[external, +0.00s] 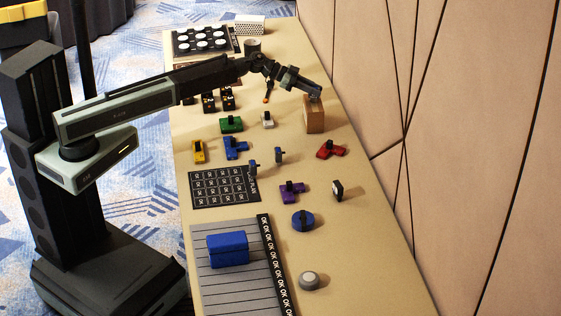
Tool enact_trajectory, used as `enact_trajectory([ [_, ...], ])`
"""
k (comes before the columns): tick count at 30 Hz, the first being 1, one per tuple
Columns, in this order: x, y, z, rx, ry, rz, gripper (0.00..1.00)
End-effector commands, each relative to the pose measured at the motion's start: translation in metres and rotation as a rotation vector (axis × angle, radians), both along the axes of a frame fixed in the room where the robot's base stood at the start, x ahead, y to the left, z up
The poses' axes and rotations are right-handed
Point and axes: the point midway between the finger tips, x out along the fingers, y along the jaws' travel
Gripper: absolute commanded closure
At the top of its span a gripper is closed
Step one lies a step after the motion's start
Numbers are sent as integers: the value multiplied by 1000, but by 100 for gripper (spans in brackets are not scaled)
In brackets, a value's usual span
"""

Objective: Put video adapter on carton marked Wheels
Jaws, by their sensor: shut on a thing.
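My gripper (314,93) is at the far end of my outstretched arm, over the top of a brown carton (314,118). It is shut on a small dark grey piece, which I take to be the video adapter; it is too small and too covered by the jaws to make out clearly. The gripper tip is right at the carton's top face; I cannot tell whether the piece touches it. The carton stands upright near the table's wall side. Any lettering on it is not readable here.
Red (331,149), purple (292,192), green (231,124) and blue (235,147) pieces lie spread over the tan table (355,250). A small white piece (267,119) lies left of the carton. A panelled wall (460,150) runs along the right. A blue box (228,249) sits in front.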

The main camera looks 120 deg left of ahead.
Motion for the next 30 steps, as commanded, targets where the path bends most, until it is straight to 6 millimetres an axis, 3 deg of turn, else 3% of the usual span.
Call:
enact_trajectory([
  [1, 0, 0, -4, 0, 0, 0, 100],
  [2, 0, 0, -2, 0, 0, 0, 70],
  [3, 0, 0, -1, 0, 0, 0, 59],
  [4, 0, 0, -1, 0, 0, 0, 57],
  [15, -2, -1, 5, 0, 0, 0, 57],
  [30, -94, -40, 46, -1, -1, 2, 57],
])
